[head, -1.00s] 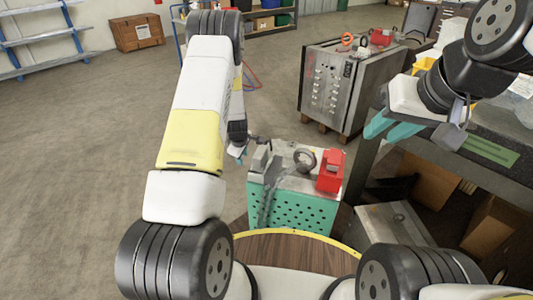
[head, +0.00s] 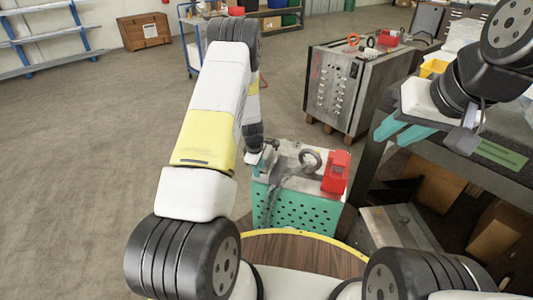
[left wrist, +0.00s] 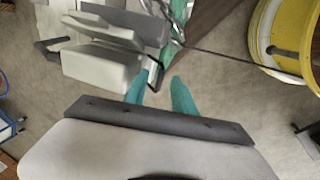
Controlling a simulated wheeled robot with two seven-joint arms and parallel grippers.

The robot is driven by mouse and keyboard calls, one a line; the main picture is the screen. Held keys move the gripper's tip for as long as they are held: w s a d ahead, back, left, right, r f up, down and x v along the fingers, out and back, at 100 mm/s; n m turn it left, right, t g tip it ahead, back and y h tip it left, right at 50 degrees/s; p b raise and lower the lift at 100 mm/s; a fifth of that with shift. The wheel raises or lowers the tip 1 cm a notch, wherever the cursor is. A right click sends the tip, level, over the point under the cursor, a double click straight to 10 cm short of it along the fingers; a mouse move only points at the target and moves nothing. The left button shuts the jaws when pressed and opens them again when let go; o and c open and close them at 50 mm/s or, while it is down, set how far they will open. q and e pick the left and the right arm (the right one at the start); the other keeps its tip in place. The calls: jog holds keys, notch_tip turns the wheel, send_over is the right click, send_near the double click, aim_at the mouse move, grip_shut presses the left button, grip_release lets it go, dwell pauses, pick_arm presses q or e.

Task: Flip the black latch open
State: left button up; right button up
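The teal perforated mould base (head: 296,208) with a grey top stands in front of me in the head view. A dark grey lever-like part, seemingly the latch (head: 274,188), runs from its top down the near left side. My left gripper (head: 261,160) is at the base's back left top corner, close to this part; contact cannot be told. In the left wrist view its teal fingers (left wrist: 160,92) are apart, with nothing clearly between them. A pale grey block (left wrist: 105,68) is just beyond them. My right gripper (head: 402,131) is open and empty, at the right.
A grey ring (head: 311,159) and a red block (head: 336,172) stand on the base's top. A dark workbench (head: 450,150) is close on the right, with boxes beneath. A metal cabinet (head: 340,90) stands behind. The floor at left is clear.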

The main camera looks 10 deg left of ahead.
pick_arm(q)
grip_shut()
jog(key=shift+s, duration=0.15)
jog(key=shift+s+a+f+t+h, duration=0.15)
jog(key=shift+s+f+t, duration=0.45)
jog(key=shift+t, duration=0.85)
jog(key=shift+s+f+t+h, duration=0.3)
jog(key=shift+f+t, duration=0.55)
jog(key=shift+t, duration=0.55)
jog(key=shift+s+a+f+t+h, duration=0.15)
jog(key=shift+s+f+t, duration=0.5)
jog(key=shift+t, duration=0.8)
jog(key=shift+w+f, duration=0.15)
grip_release()
jog(key=shift+d, duration=0.1)
